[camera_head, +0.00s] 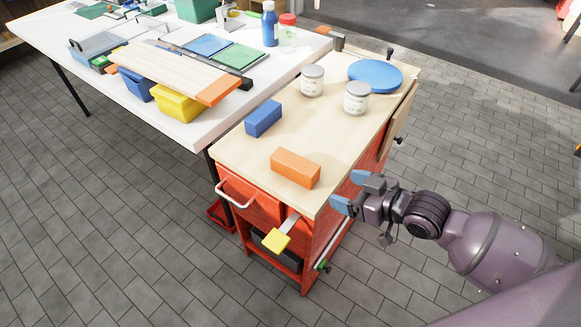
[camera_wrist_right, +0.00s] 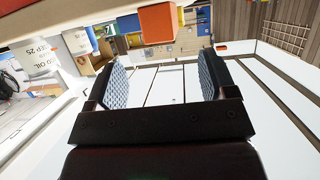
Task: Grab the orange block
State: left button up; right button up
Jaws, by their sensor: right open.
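The orange block (camera_head: 295,168) lies on the light wooden top of the workbench (camera_head: 240,155), near its front edge. It also shows in the right wrist view (camera_wrist_right: 158,23), at the top centre beyond the fingers. My right gripper (camera_head: 350,192) is open and empty, with blue pads on its fingers. It is to the right of the block and apart from it, just off the bench's right side. In the right wrist view the two fingers (camera_wrist_right: 160,82) stand wide apart with nothing between them. My left gripper is not in view.
A blue block (camera_head: 263,118) lies behind and left of the orange one. Two cans (camera_head: 312,81) and a blue disc (camera_head: 375,75) stand farther back. A white table (camera_head: 190,135) with trays and boards adjoins at the left. A yellow-ended clamp (camera_head: 277,242) sticks out in front.

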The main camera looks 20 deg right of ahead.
aim_at(308, 167)
jog(key=shift+n+g+y, duration=0.5)
jog(key=shift+n, duration=0.1)
jog(key=w, duration=0.2)
jog(key=w+a+b, duration=0.1)
jog(key=w+a, duration=0.1)
jog(key=w, duration=0.1)
jog(key=shift+w+a+r+b, duration=0.15)
jog(key=shift+w+r+b, duration=0.05)
jog(key=shift+w+b, duration=0.2)
jog(key=shift+w+a+f, duration=0.2)
jog(key=shift+w+a, duration=0.25)
jog(key=shift+a, duration=0.05)
jog(key=b+x, duration=0.1)
jog(key=x, duration=0.3)
jog(key=shift+a, duration=0.2)
jog(key=shift+w+a, duration=0.15)
jog(key=shift+w, duration=0.1)
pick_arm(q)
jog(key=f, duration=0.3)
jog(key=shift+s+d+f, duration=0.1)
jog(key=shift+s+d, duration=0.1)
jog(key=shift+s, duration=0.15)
pick_arm(e)
jog(key=c, duration=1.1)
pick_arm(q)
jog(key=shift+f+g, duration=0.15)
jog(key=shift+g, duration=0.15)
